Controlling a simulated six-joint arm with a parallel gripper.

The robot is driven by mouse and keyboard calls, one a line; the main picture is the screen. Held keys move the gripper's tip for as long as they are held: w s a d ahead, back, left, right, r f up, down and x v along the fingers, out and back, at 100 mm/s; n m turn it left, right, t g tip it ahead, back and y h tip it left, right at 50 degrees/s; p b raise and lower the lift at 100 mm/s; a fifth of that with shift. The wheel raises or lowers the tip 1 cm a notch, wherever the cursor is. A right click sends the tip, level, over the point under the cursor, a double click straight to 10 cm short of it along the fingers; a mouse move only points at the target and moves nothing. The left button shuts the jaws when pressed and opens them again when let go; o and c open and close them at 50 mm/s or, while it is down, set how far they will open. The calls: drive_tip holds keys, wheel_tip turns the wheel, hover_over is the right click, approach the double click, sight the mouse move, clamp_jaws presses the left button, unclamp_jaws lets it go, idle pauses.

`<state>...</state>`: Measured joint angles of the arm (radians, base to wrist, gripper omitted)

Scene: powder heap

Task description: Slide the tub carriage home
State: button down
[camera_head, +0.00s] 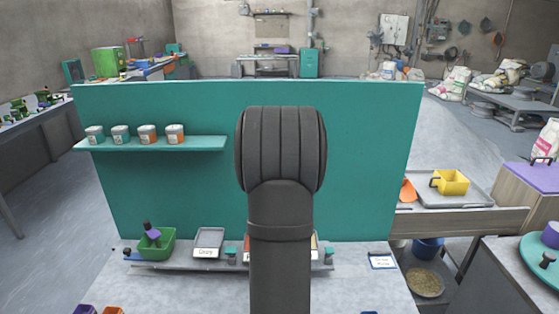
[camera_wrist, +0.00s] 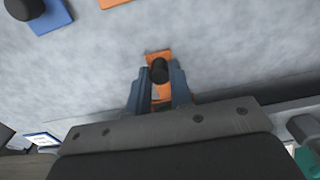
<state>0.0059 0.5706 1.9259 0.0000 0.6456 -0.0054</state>
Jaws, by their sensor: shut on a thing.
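In the head view my arm hides the gripper and this knob. A green tub (camera_head: 155,245) with a purple, dark-knobbed piece (camera_head: 152,233) in it sits at the left end of a grey rail (camera_head: 190,266) on the bench. I cannot tell whether the held knob belongs to the tub's carriage.
A labelled grey tray (camera_head: 208,242) stands right of the tub. A teal panel (camera_head: 350,150) rises behind, with several tins on its shelf (camera_head: 150,144). In the wrist view a blue plate (camera_wrist: 50,18) with a black knob lies at upper left. The bench front looks mostly clear.

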drive_tip(key=shift+d, duration=12.25)
drive_tip(key=c, duration=1.4)
unclamp_jaws()
wheel_tip(320, 180, up, 8)
drive_tip(key=shift+f, duration=0.25)
wheel_tip(320, 180, down, 7)
drive_tip(key=shift+f, duration=0.2)
drive_tip(key=shift+a, duration=0.7)
